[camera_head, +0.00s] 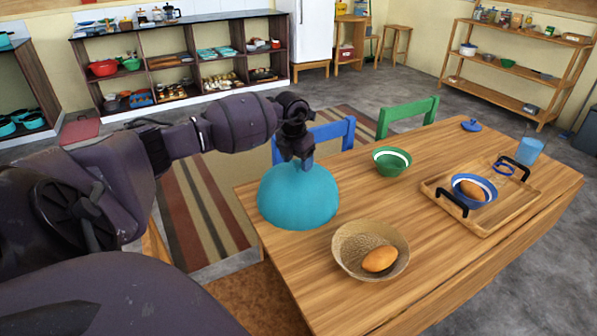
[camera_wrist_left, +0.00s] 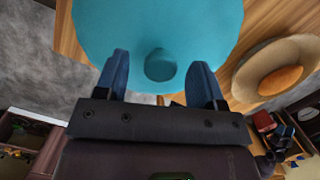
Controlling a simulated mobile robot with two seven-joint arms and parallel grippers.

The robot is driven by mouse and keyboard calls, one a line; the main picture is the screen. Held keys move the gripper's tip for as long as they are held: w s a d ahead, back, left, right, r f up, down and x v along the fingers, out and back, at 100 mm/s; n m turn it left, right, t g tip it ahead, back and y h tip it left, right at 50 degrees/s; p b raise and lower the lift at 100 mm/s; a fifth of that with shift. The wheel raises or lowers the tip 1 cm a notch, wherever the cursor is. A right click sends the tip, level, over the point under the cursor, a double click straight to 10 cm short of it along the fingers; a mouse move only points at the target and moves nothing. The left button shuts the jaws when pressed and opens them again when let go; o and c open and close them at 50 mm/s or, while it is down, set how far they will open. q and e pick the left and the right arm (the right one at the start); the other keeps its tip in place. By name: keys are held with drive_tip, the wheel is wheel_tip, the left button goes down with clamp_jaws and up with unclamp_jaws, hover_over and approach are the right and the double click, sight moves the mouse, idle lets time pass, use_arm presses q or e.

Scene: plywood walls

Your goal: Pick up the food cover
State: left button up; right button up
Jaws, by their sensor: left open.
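The food cover (camera_head: 298,199) is a teal dome resting on the wooden table near its left edge. In the left wrist view its dome (camera_wrist_left: 210,22) fills the top, and its round knob (camera_wrist_left: 160,65) shows between my fingers. My left gripper (camera_head: 304,163) is at the top of the dome, pointing down. In the left wrist view the two blue fingers of this gripper (camera_wrist_left: 160,78) are apart, one on each side of the knob, with gaps to it. The knob is hidden behind the gripper in the head view. My right gripper is not in view.
A woven bowl (camera_head: 346,256) with a brown loaf (camera_head: 379,260) stands right of the cover. A green bowl (camera_head: 392,159) stands behind it. A wooden tray (camera_head: 439,187) holding a blue bowl is farther right. Blue (camera_head: 347,131) and green chairs (camera_head: 408,115) stand at the far edge.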

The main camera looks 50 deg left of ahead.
use_arm(q)
drive_tip(key=shift+w+f, duration=0.2)
drive_tip(key=shift+f, duration=0.65)
drive_tip(key=shift+r, duration=0.1)
drive_tip(key=c, duration=1.1)
clamp_jaws()
drive_tip(key=shift+r, duration=0.1)
